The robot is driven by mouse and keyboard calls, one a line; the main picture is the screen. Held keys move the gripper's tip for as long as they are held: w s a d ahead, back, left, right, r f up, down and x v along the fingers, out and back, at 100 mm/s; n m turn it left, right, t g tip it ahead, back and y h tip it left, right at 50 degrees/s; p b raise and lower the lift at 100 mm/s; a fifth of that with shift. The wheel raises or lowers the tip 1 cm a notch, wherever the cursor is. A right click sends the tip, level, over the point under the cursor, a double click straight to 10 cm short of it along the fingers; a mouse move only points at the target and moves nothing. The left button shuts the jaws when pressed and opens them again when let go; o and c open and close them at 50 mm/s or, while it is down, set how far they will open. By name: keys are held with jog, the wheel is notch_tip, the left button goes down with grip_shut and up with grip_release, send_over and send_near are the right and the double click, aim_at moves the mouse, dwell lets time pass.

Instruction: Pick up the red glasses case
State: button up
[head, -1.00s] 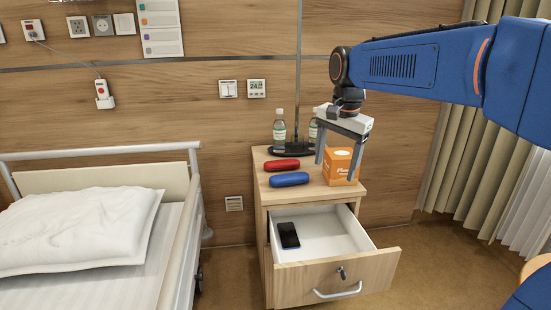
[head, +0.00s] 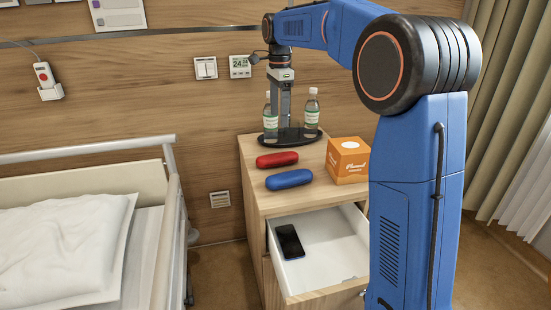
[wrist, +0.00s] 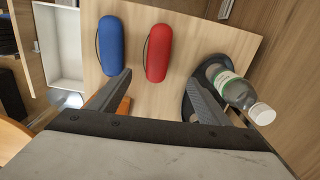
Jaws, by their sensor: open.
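The red glasses case (head: 277,159) lies on top of the bedside cabinet (head: 255,200), just behind a blue case (head: 289,179). In the wrist view the red case (wrist: 158,53) lies to the right of the blue case (wrist: 111,46). My gripper (head: 284,105) is above the back of the cabinet top, near the two bottles, and apart from the red case. In the wrist view its two fingers (wrist: 160,92) are spread with nothing between them. The red case lies beyond the fingertips. The fingertips are hard to make out in the head view.
Bottles (head: 311,113) stand on a dark oval tray (head: 283,142) at the back, with a bottle (wrist: 236,90) close to one finger. An orange box (head: 348,160) stands at the right. The drawer (head: 330,250) is open with a phone (head: 289,241) inside. A bed (head: 90,163) is at the left.

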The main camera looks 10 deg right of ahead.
send_over(277, 155)
jog(key=f, duration=1)
jog(key=shift+w+d+f, duration=0.15)
jog(key=shift+w+d, duration=0.15)
jog(key=shift+d, duration=0.1)
jog(key=f, duration=0.4)
jog(key=shift+s+a+f, duration=0.15)
jog(key=shift+s+a, duration=0.1)
jog(key=shift+a, duration=0.05)
jog(key=shift+f, duration=0.6)
jog(key=shift+c, duration=0.3)
jog(key=c, duration=1.1)
jog(key=shift+r, duration=0.15)
